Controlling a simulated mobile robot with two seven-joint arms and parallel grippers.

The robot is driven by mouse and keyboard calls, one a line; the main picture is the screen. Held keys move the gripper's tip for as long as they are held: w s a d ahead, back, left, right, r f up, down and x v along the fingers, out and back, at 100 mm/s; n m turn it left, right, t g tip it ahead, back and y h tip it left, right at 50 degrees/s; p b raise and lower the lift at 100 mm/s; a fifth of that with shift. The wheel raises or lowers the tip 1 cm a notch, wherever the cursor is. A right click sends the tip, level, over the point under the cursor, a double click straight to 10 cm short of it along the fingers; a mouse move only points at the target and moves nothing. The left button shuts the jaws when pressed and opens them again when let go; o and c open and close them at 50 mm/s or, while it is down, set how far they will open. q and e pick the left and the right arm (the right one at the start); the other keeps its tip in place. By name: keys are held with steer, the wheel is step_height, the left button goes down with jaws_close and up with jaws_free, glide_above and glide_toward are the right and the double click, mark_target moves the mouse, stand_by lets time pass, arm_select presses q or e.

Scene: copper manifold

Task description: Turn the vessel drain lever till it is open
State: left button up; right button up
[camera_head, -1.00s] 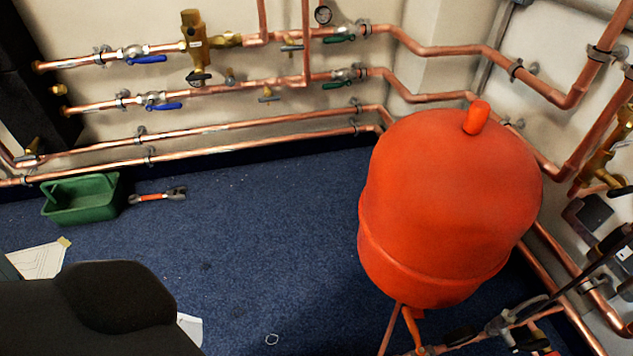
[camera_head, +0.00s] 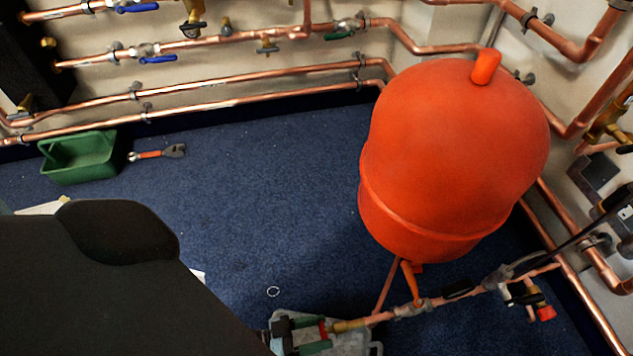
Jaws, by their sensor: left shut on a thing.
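A large orange-red vessel (camera_head: 455,160) stands at the right. Below it a copper pipe (camera_head: 383,317) runs left to a brass fitting (camera_head: 352,325) near the bottom edge. My left gripper (camera_head: 316,336), with dark and green fingers, is at that end of the pipe, reached by my black arm from the left. It is shut around a small red piece (camera_head: 323,329), which looks like the vessel drain lever. The fingers hide most of it, so its angle cannot be told. My right gripper is not in view.
A black handle (camera_head: 458,290) and a valve with a red cap (camera_head: 546,313) sit on the pipework below the vessel. A green tray (camera_head: 80,158) and a red-handled tool (camera_head: 160,153) lie at the left. Copper pipes line the walls. The blue floor between is mostly clear.

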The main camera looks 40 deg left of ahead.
arm_select(q)
steer(key=n, duration=1)
steer(key=shift+s+f+b, duration=0.1)
steer(key=shift+s+b, duration=0.05)
steer(key=shift+b, duration=0.25)
steer(key=shift+n, duration=0.3)
steer(key=o, duration=1)
steer(key=p+v, duration=0.1)
steer(key=v, duration=0.6)
steer(key=shift+s+a+p, duration=0.25)
steer(key=shift+a+p, duration=0.05)
steer(key=shift+p, duration=0.05)
